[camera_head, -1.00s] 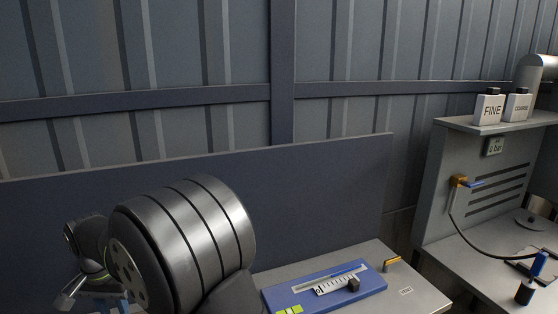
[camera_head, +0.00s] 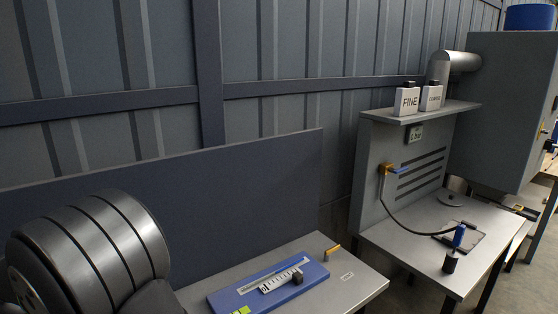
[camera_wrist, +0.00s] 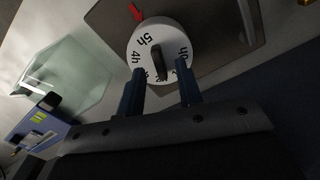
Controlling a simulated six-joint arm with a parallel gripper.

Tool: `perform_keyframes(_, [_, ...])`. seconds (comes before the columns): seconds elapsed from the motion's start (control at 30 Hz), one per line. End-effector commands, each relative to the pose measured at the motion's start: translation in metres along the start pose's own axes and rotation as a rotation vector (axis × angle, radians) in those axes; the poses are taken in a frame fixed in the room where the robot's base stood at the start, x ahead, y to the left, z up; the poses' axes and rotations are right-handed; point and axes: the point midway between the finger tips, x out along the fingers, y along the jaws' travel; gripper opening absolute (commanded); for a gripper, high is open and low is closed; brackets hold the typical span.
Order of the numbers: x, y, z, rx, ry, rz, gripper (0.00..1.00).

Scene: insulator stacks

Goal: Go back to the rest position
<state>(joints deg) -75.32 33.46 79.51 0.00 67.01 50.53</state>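In the wrist view, my gripper (camera_wrist: 160,73) shows two blue fingers spread apart with nothing held between them. Just beyond the fingertips is a round white dial (camera_wrist: 146,33) with a dark knob in its middle and black markings such as 4h and 5h. A red arrow (camera_wrist: 137,11) points at the dial's rim. The gap between fingertips and dial is hard to judge. In the head view, only my grey arm shows at the lower left, and my gripper is out of sight.
A blue board with a scale (camera_head: 222,299) lies on the near bench (camera_head: 362,291). A clear sheet (camera_wrist: 75,72) shows in the wrist view. A shelf (camera_head: 455,110) holds FINE (camera_head: 407,102) and another white container (camera_head: 431,98).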

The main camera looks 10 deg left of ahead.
Motion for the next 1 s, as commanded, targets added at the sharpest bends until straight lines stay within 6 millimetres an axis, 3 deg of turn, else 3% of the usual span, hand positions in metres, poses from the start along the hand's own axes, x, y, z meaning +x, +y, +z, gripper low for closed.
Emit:
perform_keyframes(0.8, [-0.160, 0.000, 0.000, 0.000, 0.001, -0.001, 0.33])
perform_keyframes(1.0, [-0.112, 0.001, 0.001, 0.000, -0.003, 0.004, 0.33])
